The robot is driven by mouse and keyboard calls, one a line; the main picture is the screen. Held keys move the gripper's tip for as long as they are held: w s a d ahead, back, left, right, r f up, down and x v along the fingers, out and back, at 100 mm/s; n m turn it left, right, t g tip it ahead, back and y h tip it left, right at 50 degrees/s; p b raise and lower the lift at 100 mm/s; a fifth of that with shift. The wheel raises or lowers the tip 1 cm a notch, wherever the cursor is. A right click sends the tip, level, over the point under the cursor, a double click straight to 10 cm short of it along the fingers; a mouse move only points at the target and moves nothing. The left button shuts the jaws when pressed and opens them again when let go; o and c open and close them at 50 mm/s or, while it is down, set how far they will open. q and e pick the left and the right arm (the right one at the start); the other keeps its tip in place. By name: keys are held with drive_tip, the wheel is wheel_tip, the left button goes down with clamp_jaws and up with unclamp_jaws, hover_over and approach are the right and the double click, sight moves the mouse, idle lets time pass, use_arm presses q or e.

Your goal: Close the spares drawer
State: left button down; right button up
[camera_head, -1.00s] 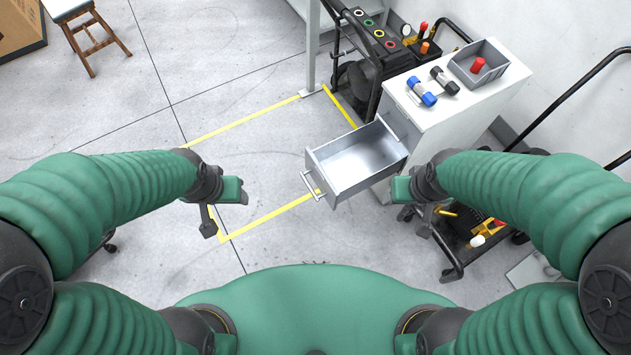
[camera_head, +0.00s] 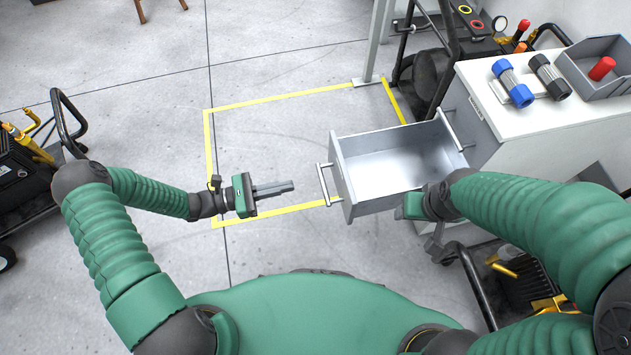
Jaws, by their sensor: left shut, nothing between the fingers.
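The grey metal drawer (camera_head: 345,172) stands pulled out from the white cabinet (camera_head: 505,122), and its inside looks empty. Its bar handle (camera_head: 323,184) is on the front panel, facing left. My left gripper (camera_head: 289,187) is shut and empty. Its fingers point right at the handle, with a small gap between the tips and the bar. My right gripper (camera_head: 412,207) is beside the drawer's near right side, partly hidden by its own arm. Its fingers do not show clearly, so I cannot tell its opening or whether it touches the drawer.
On the cabinet top lie a blue-ended fitting (camera_head: 513,84), a black-ended fitting (camera_head: 549,77) and a grey bin (camera_head: 588,52) with a red piece. Another handle (camera_head: 452,130) shows on the cabinet. A black cart (camera_head: 22,165) stands left. Yellow-taped floor (camera_head: 290,140) left of the drawer is clear.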

sight(342, 175)
use_arm(q)
drive_tip(key=b+x, duration=0.4)
drive_tip(key=x, duration=0.8)
drive_tip(key=shift+d+f+b, duration=0.15)
drive_tip(key=shift+d+b, duration=0.1)
drive_tip(key=shift+b, duration=0.05)
drive_tip(key=shift+w+d, duration=0.1)
drive_tip(key=shift+d, duration=0.2)
drive_tip(key=shift+d+r, duration=0.1)
drive_tip(key=shift+r, duration=0.1)
